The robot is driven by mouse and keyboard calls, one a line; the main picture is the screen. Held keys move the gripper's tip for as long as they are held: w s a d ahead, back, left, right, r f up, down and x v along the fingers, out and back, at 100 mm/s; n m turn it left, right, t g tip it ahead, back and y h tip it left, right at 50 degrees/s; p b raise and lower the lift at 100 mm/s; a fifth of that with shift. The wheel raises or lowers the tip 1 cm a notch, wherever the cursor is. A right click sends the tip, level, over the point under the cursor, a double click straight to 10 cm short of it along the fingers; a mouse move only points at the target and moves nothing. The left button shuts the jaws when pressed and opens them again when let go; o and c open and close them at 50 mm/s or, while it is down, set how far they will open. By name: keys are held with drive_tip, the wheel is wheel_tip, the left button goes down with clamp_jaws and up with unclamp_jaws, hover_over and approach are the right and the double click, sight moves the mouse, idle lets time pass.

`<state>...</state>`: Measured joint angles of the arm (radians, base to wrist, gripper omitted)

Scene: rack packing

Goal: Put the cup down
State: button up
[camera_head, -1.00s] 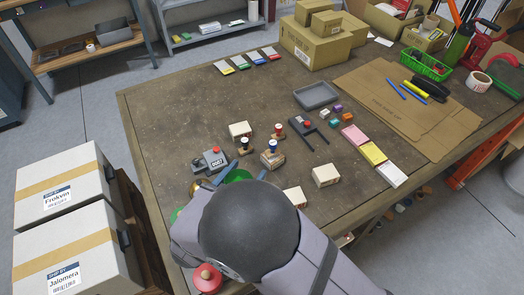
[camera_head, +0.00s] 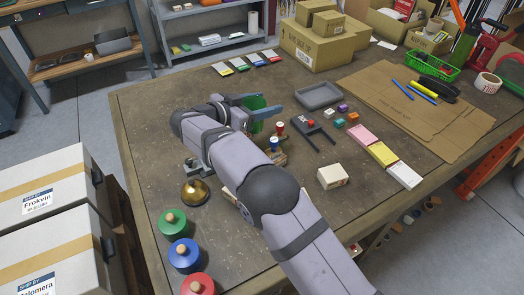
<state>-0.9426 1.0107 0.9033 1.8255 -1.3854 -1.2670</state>
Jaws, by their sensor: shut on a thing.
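A green cup (camera_head: 256,122) is between the blue fingers of my gripper (camera_head: 257,104), left of the middle of the table. My gripper is shut on the cup, with one finger in front and one behind. The cup's lower part is partly hidden, and I cannot tell whether its base touches the tabletop (camera_head: 160,120).
Stamps with red (camera_head: 279,128) and blue (camera_head: 274,143) knobs stand just in front of the cup. A grey tray (camera_head: 318,96) lies to the right. A brass bell (camera_head: 195,192) and green (camera_head: 173,222), blue (camera_head: 185,256) and red (camera_head: 197,285) knobbed lids lie at front left.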

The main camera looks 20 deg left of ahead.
drive_tip(key=shift+w+d+f+b, duration=0.1)
drive_tip(key=shift+w+d+f, duration=0.25)
drive_tip(key=shift+f, duration=1.2)
drive_tip(key=shift+w+d+f+b, duration=0.15)
drive_tip(key=shift+w+f, duration=0.35)
drive_tip(key=shift+f, duration=1.05)
drive_tip(key=shift+w+d+f+b, duration=0.1)
drive_tip(key=shift+w+d+f, duration=0.3)
drive_tip(key=shift+f, duration=1.15)
drive_tip(key=shift+f, duration=0.1)
drive_tip(key=o, duration=0.8)
drive_tip(key=shift+a, duration=0.1)
drive_tip(key=shift+b+v, duration=0.35)
drive_tip(key=shift+v, duration=3.45)
drive_tip(key=shift+w, duration=0.1)
